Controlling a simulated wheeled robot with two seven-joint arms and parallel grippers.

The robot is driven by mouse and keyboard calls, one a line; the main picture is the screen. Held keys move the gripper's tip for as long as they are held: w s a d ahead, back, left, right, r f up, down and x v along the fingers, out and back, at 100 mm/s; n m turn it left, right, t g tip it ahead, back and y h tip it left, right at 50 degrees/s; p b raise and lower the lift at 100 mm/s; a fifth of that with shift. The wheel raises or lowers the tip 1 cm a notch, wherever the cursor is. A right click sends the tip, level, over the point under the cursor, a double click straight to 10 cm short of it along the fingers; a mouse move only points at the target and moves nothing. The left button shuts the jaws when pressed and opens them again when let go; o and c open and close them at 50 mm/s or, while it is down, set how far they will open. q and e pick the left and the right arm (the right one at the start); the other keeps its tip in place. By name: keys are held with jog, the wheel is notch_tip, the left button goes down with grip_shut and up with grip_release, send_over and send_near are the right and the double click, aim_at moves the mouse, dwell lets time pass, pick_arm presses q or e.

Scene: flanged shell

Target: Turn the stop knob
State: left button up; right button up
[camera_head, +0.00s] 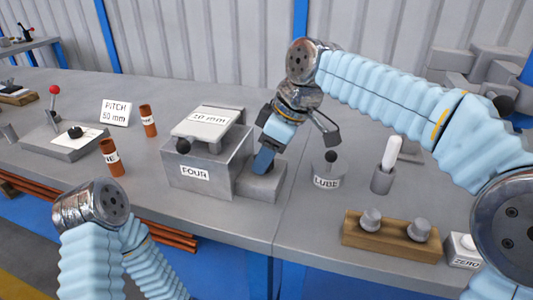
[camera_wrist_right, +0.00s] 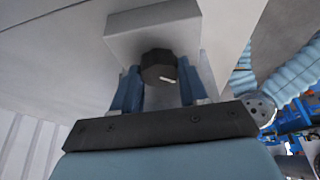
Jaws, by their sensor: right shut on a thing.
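The stop knob (camera_wrist_right: 158,66) is a dark, many-sided knob with a short white mark. In the right wrist view it sits on the face of a grey block, between the two blue fingers of my right gripper (camera_wrist_right: 157,88), which is shut on it. In the head view the right gripper (camera_head: 264,160) reaches down to the low grey block (camera_head: 262,184) beside the grey box labelled FOUR (camera_head: 192,160), and the knob is hidden behind the fingers. My left arm shows at the bottom left, but its gripper is not in view.
A tilted plate (camera_head: 208,125) with a card and a black ball (camera_head: 183,146) tops the box. Right of it stand a LUBE pot (camera_head: 327,170), a white-topped holder (camera_head: 382,180) and a wooden rack (camera_head: 390,238). Red-brown cylinders (camera_head: 111,158) and a lever panel (camera_head: 65,140) are left.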

jog(key=m+t, duration=0.1)
jog(key=m, duration=0.1)
jog(key=m+h, duration=0.1)
jog(key=m, duration=0.1)
jog(key=shift+s+a+m+t+p, duration=0.1)
jog(key=shift+s+m+t+p, duration=0.05)
jog(key=shift+m+t+p, duration=0.2)
jog(key=m, duration=0.2)
jog(key=m+t+h, duration=0.1)
jog(key=m, duration=0.2)
jog(key=shift+a+h, duration=0.1)
jog(key=shift+h, duration=0.2)
jog(key=o, duration=1.1)
jog(key=shift+c, duration=0.2)
